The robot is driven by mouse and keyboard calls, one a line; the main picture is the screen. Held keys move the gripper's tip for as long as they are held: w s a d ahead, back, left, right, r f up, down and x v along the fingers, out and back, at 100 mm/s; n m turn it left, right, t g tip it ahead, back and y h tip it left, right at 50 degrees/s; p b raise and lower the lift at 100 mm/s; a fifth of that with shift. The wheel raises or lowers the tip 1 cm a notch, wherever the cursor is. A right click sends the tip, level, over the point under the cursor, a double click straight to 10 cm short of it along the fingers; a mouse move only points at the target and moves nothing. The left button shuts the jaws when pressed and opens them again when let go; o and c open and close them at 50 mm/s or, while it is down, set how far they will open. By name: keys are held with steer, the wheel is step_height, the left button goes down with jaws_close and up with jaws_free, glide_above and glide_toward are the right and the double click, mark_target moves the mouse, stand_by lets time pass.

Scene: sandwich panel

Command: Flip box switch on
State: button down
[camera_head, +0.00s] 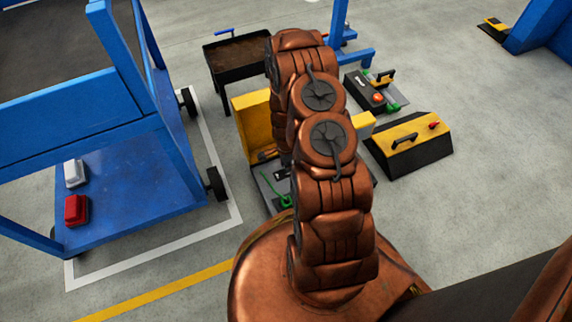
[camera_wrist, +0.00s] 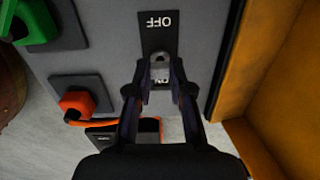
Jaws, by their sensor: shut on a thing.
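The box is a grey panel (camera_wrist: 100,38) with a yellow lid. In the head view its yellow lid (camera_head: 252,122) stands up, partly behind my arm. The box switch (camera_wrist: 160,60) is a small grey lever on a black plate, with upside-down "OFF" above it and "ON" below it in the wrist view. My gripper (camera_wrist: 159,70) is shut on the lever, one finger on each side. I cannot tell which way the lever leans. In the head view my arm hides the gripper and the switch.
Beside the switch are a red-orange plug (camera_wrist: 77,102) with an orange cable and a green part (camera_wrist: 36,20). The yellow wall (camera_wrist: 262,60) rises close on the right. A black-and-yellow case (camera_head: 415,143), a black cart (camera_head: 236,62) and a blue rack (camera_head: 130,190) stand around.

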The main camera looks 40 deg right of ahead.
steer(key=shift+w+r+y+p, duration=0.15)
steer(key=shift+y+p, duration=0.15)
steer(key=shift+p, duration=0.15)
steer(key=shift+d, duration=0.2)
steer(key=shift+y, duration=0.3)
steer(key=shift+s+d+f+t+y+b, duration=0.25)
steer(key=shift+d+y+b, duration=0.1)
steer(key=shift+d+y, duration=0.2)
steer(key=shift+s+d+f+t+y+b, duration=0.1)
steer(key=shift+d+t+y+b, duration=0.25)
steer(key=shift+y, duration=0.3)
steer(key=shift+s+d+y, duration=0.1)
steer(key=shift+d+y, duration=0.05)
steer(key=shift+y, duration=0.25)
steer(key=shift+r, duration=0.1)
steer(key=c, duration=1)
jaws_free()
steer(key=shift+c, duration=0.2)
